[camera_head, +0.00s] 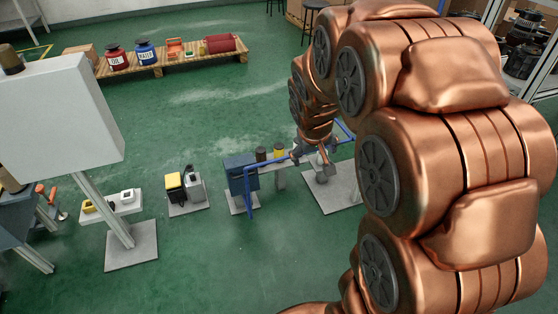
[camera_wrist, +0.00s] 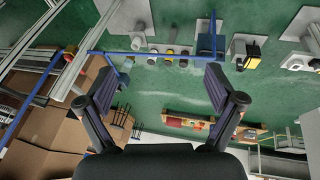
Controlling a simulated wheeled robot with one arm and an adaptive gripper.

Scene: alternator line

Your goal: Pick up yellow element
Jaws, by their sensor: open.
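A small yellow cylinder (camera_head: 279,152) stands on a narrow grey bench beside a dark cylinder (camera_head: 261,155). In the wrist view a small yellow piece (camera_wrist: 184,54) shows in a row of small cylinders. A yellow-and-black box (camera_head: 174,187) stands on a floor plate to the left, and a smaller yellow item (camera_head: 88,206) lies on a white shelf further left. I cannot tell which of these is the yellow element. My gripper (camera_wrist: 160,73) is open and empty, its two fingers spread wide, apart from the row of cylinders.
A blue frame and cabinet (camera_head: 240,174) stand at the bench. A wooden pallet (camera_head: 158,70) with red and blue containers lies at the back. A white panel on a post (camera_head: 58,118) stands at left. Green floor is clear between stations. My copper arm hides the right side.

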